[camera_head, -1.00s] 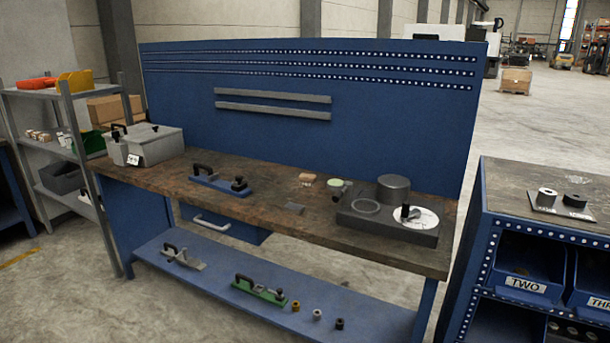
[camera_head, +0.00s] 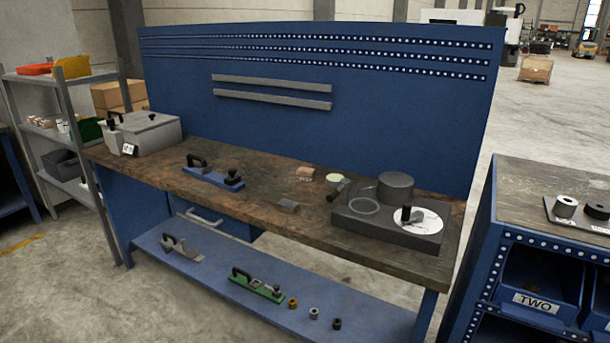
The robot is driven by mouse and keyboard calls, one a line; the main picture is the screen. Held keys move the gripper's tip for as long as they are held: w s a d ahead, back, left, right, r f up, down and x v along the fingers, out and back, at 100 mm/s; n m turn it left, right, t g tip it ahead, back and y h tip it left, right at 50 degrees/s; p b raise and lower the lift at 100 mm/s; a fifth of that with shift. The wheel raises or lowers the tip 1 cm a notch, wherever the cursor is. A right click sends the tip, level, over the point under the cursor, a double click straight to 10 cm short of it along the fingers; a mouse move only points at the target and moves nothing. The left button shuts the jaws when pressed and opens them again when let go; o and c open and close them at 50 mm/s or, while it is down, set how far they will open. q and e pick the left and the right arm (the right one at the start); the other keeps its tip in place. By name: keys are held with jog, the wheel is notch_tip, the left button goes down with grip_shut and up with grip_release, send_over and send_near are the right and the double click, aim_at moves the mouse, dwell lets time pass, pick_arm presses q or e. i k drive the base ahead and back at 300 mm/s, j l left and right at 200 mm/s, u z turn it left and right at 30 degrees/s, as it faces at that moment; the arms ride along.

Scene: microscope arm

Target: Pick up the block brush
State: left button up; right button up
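No item can be named the block brush with certainty. A small tan block (camera_head: 306,173) lies toward the back of the brown workbench top (camera_head: 250,200); it may be the brush, but bristles cannot be made out. A small grey block (camera_head: 288,205) lies nearer the front edge. A dark-handled item (camera_head: 337,189) lies beside the grey machine plate, close to a pale round piece (camera_head: 334,178). Neither of my grippers is in view.
A blue tool with black handles (camera_head: 212,174) and a grey box (camera_head: 145,134) stand on the left of the bench. A grey plate with a cylinder (camera_head: 395,187) takes the right end. The lower blue shelf (camera_head: 215,268) holds a green tool (camera_head: 258,286). A blue cabinet (camera_head: 500,245) stands at right.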

aim_at(304, 173)
jog(key=i+j+u, duration=0.25)
jog(key=i+j, duration=1.05)
jog(key=j, duration=0.15)
